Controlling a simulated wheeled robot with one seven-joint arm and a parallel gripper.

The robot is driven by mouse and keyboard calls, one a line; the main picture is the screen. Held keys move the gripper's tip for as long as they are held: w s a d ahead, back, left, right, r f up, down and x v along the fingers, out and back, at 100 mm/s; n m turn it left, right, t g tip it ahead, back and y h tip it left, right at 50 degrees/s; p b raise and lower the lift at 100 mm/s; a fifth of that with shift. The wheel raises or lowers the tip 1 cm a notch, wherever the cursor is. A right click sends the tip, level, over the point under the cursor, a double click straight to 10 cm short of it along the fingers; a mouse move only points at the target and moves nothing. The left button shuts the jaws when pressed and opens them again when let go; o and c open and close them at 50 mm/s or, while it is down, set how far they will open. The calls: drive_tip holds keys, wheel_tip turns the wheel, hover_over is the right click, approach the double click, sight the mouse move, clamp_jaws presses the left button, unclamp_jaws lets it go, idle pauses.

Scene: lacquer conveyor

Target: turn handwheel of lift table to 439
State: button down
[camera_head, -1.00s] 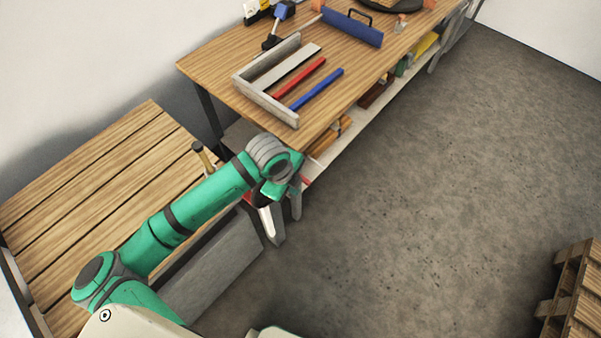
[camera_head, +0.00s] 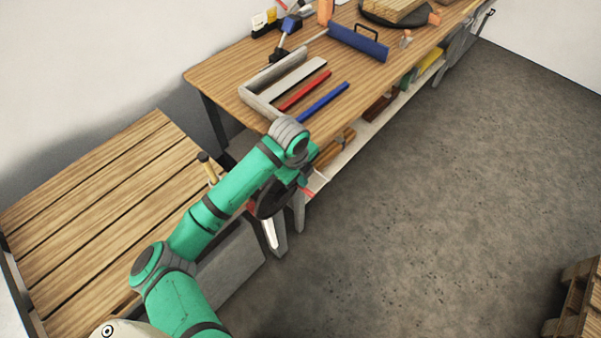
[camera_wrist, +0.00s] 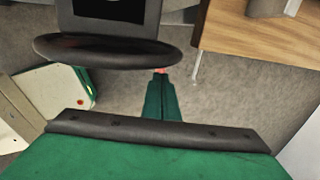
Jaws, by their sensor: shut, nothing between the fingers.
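A dark handwheel (camera_head: 271,200) shows in the head view at the right end of the slatted lift table (camera_head: 95,190), partly hidden by my arm. In the wrist view its black rim (camera_wrist: 105,52) is seen nearly edge-on at the upper left. A dark panel with a screen (camera_wrist: 110,9) is above it, with no readable number. My gripper (camera_wrist: 161,77) is shut and empty. Its tips are close beside the right part of the rim; I cannot tell whether they touch it. In the head view the wrist covers most of the fingers.
A handle (camera_head: 208,168) stands at the lift table's right edge. A pallet (camera_head: 575,305) is at lower right. The floor between is clear.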

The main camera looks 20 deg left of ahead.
sight(305, 190)
drive_tip(key=shift+w+d+f, duration=0.1)
drive_tip(key=shift+w+f, duration=0.1)
drive_tip(key=shift+f, duration=1)
drive_tip(key=shift+w+d+f, duration=0.1)
drive_tip(key=shift+w+f, duration=0.1)
drive_tip(key=shift+f, duration=1)
drive_tip(key=shift+w+a+f, duration=0.1)
drive_tip(key=shift+a+f, duration=0.05)
drive_tip(key=shift+f, duration=0.25)
